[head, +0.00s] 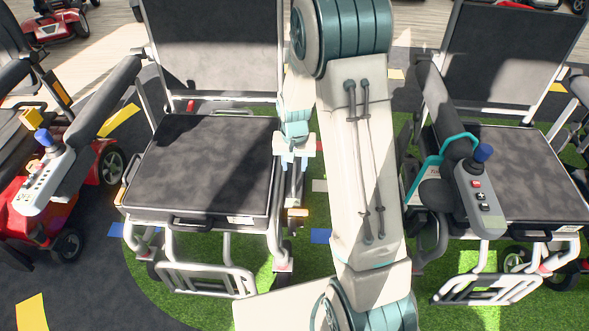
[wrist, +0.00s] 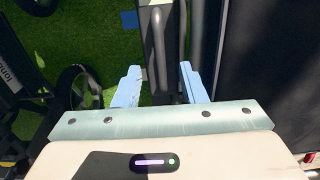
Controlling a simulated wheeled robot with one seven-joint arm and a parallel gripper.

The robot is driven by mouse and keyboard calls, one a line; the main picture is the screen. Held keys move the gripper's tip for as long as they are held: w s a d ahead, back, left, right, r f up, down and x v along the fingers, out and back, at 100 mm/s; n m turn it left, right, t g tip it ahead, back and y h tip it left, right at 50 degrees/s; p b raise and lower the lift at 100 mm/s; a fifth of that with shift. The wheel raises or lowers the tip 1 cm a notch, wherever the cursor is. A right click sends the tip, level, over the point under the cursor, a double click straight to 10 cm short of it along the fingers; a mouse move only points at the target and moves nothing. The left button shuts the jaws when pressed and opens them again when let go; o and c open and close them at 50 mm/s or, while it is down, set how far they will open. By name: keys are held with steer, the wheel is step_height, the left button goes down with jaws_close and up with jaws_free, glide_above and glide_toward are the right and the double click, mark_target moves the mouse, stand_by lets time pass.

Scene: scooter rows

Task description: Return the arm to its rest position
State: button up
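My arm (head: 362,160) rises through the middle of the head view, bends at the top and hangs down on its far side. My gripper (head: 294,162) is at its end, pointing down beside the right edge of the left wheelchair's seat. In the wrist view my gripper (wrist: 161,78) has its two pale blue fingers spread apart. A dark bar with a grey tube (wrist: 158,40) shows between and beyond the fingers. I cannot tell how far below them it lies, and I see nothing held.
The left wheelchair's black seat (head: 205,165) is close to my gripper. Another wheelchair with a joystick panel (head: 479,195) stands right of my arm. A red scooter (head: 50,190) is at the left. Green turf (head: 200,305) shows below the chairs.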

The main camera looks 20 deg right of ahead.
step_height(320, 180, up, 8)
steer(key=p, duration=0.2)
stand_by(0.4)
steer(key=s+r+n+t+p, duration=0.1)
steer(key=s+r+p, duration=0.5)
steer(key=r, duration=0.8)
steer(key=s+r+n+t+p, duration=0.1)
steer(key=s+r+p, duration=0.6)
steer(key=r+p, duration=0.4)
steer(key=s+r+n+p, duration=0.1)
steer(key=s+r+p, duration=0.6)
steer(key=r, duration=1)
steer(key=shift+s+r+t+p, duration=0.2)
steer(key=shift+r+t+p, duration=0.2)
steer(key=shift+p, duration=0.6)
steer(key=shift+s+f, duration=0.1)
